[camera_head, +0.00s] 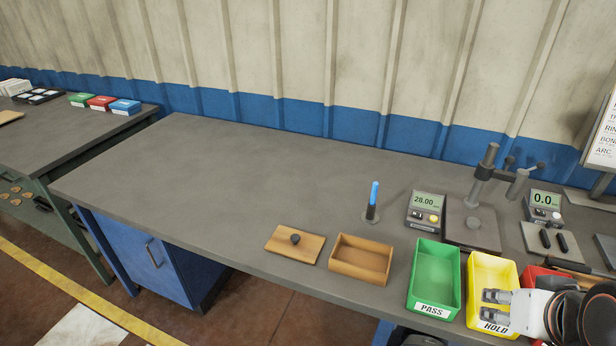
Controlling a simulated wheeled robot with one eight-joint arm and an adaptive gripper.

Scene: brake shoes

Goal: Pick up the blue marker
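The blue marker (375,193) stands upright on the grey workbench, right of the middle of the head view. Its upper part is bright blue and its lower part is dark, on a small round grey base (370,218). My gripper (489,309) is at the lower right, in front of the yellow HOLD bin. Its two grey fingers point left and are apart, with nothing seen between them. It is well away from the marker, to the right and nearer the front edge.
A wooden box (361,259) and a wooden lid (294,244) lie in front of the marker. A 28.00 gauge (425,211) stands just right of it. A green PASS bin (435,279) and yellow HOLD bin (492,272) line the front. The bench's left half is clear.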

